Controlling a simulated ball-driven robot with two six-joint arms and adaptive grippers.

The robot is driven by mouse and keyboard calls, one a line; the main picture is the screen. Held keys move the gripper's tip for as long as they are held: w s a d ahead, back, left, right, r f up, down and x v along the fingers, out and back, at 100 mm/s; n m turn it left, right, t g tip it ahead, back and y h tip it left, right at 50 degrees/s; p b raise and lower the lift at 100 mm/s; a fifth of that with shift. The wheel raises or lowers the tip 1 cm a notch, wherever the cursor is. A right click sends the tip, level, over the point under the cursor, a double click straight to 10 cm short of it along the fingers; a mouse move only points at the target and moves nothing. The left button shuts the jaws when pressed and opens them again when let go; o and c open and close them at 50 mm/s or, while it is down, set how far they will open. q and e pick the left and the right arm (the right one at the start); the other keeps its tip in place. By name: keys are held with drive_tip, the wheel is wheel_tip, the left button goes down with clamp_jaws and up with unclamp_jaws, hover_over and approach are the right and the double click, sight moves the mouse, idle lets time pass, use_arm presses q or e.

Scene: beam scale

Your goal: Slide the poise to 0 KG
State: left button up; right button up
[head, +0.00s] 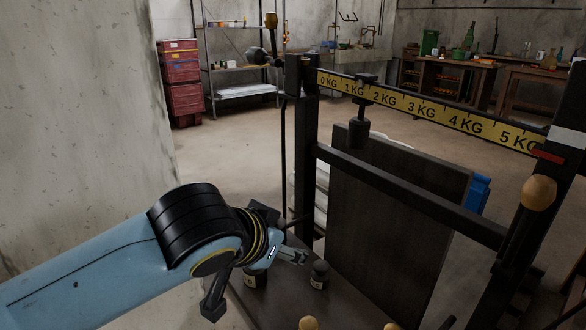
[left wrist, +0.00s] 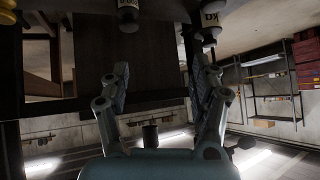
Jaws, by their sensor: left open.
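The poise (head: 358,128) is a dark weight hanging from the yellow beam (head: 430,111) of the scale in the head view. Its slider sits between the 1 KG and 2 KG labels. The 0 KG label (head: 328,81) is at the beam's left end, beside the dark post (head: 303,150). My left gripper (head: 293,256) is low beside the post, well below the beam and apart from the poise. In the left wrist view its two fingers (left wrist: 160,68) are spread with nothing between them. My right gripper is not in view.
Two small dark weights, left (head: 255,278) and right (head: 320,275), stand on the scale platform close to my left gripper. A dark upright panel (head: 395,200) stands behind the lower crossbar (head: 410,195). A concrete wall (head: 75,110) fills the left side.

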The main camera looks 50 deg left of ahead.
use_arm(q)
drive_tip(key=w+a+r+n+t, duration=0.2)
drive_tip(key=w+r+t, duration=0.2)
drive_tip(key=w+r, duration=0.1)
drive_tip(key=m+t+h, duration=0.2)
drive_tip(key=m+t, duration=0.2)
drive_tip(key=t, duration=0.1)
approach(355, 126)
drive_tip(key=w, duration=0.2)
drive_tip(key=w+p, duration=0.1)
drive_tip(key=w, duration=0.2)
drive_tip(key=w+a, duration=0.1)
drive_tip(key=w, duration=0.2)
drive_tip(key=w+p, duration=0.1)
drive_tip(key=w, duration=0.2)
drive_tip(key=shift+a+p, duration=0.15)
drive_tip(key=shift+p, duration=0.2)
drive_tip(key=shift+w+a+f, duration=0.1)
drive_tip(key=shift+w+f, duration=0.05)
drive_tip(key=shift+w, duration=0.35)
drive_tip(key=shift+c, duration=0.3)
clamp_jaws()
